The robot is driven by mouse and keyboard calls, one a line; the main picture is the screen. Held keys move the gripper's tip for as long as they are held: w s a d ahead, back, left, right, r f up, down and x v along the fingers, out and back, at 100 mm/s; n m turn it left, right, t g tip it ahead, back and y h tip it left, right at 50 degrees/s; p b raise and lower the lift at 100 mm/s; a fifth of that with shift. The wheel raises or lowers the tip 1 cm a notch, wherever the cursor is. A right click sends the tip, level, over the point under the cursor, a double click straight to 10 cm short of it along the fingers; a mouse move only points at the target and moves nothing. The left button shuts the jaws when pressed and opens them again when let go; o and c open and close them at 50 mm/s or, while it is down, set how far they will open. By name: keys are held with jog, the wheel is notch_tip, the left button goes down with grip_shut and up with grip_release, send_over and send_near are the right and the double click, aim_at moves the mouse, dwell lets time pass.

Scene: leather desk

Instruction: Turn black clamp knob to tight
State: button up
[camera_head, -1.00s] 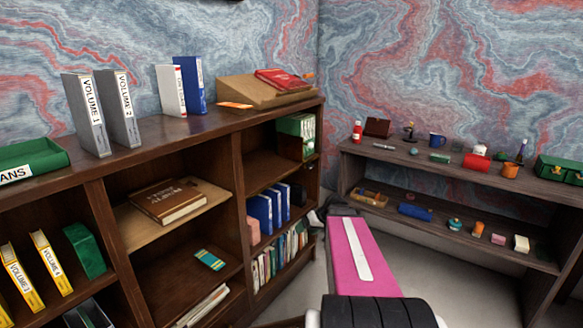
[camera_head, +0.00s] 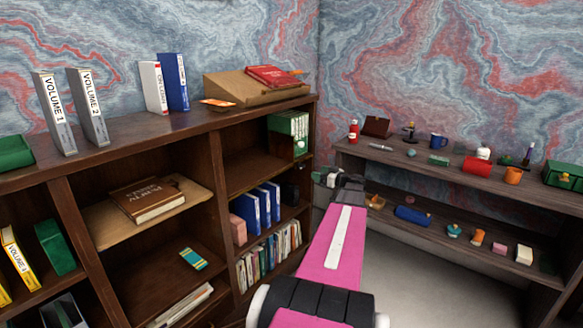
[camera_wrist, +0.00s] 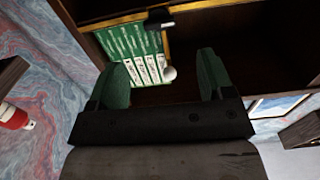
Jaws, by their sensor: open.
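A small black part (camera_wrist: 160,20), possibly the clamp knob, sits at the edge of the bookcase compartment in the wrist view. I cannot tell its shape or how tight it is. Beside the green-spined books (camera_wrist: 130,50) is a pale round piece (camera_wrist: 169,73). The green books also show in the head view (camera_head: 290,124), where a small dark piece (camera_head: 300,147) is at their lower front. My gripper (camera_head: 328,178) is in front of the bookcase's right end, below those books. In the wrist view its two green fingers are spread wide and empty (camera_wrist: 163,62).
The dark bookcase (camera_head: 150,128) fills the left, with binders and a wooden slope on top. A grey-brown shelf unit (camera_head: 470,180) with small objects stands at the right. Clear floor (camera_head: 410,265) lies between them. A red bottle (camera_wrist: 14,117) shows in the wrist view.

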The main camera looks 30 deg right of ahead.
aim_at(303, 167)
jog(key=x, duration=1)
jog(key=shift+w, duration=0.4)
jog(key=c, duration=0.9)
